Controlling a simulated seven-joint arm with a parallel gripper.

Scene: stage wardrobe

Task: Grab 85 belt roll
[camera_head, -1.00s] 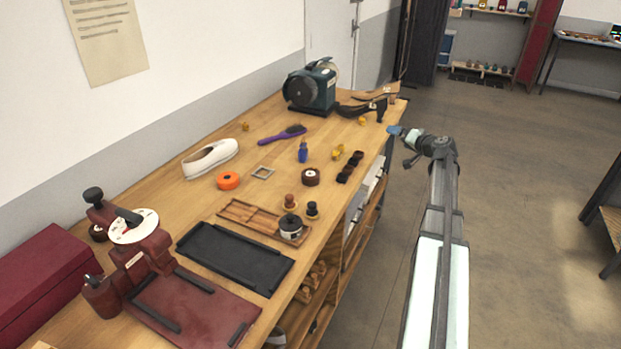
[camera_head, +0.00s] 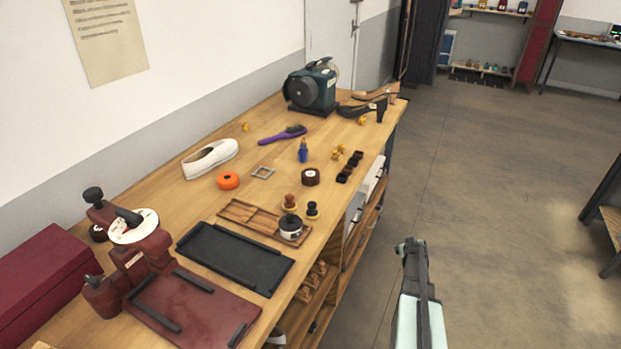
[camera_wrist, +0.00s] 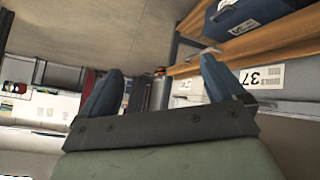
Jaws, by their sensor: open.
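A dark brown roll with a white label on top (camera_head: 310,177) lies flat on the wooden workbench (camera_head: 225,205), near its middle. An orange roll (camera_head: 228,180) lies to its left. Another dark roll (camera_head: 98,233) is partly hidden behind the red machine. No number on any roll is readable, so I cannot tell which one is 85. My gripper (camera_wrist: 160,66) is open and empty in the wrist view, its two blue fingers apart. In the head view my arm is right of the bench, over the floor, and the fingers cannot be made out. No roll shows in the wrist view.
Around the labelled roll are a blue bottle (camera_head: 303,152), dark small blocks (camera_head: 348,168), a grey square frame (camera_head: 263,172) and round stampers (camera_head: 291,202). A black tray (camera_head: 235,260) and a red machine (camera_head: 150,260) stand nearer.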

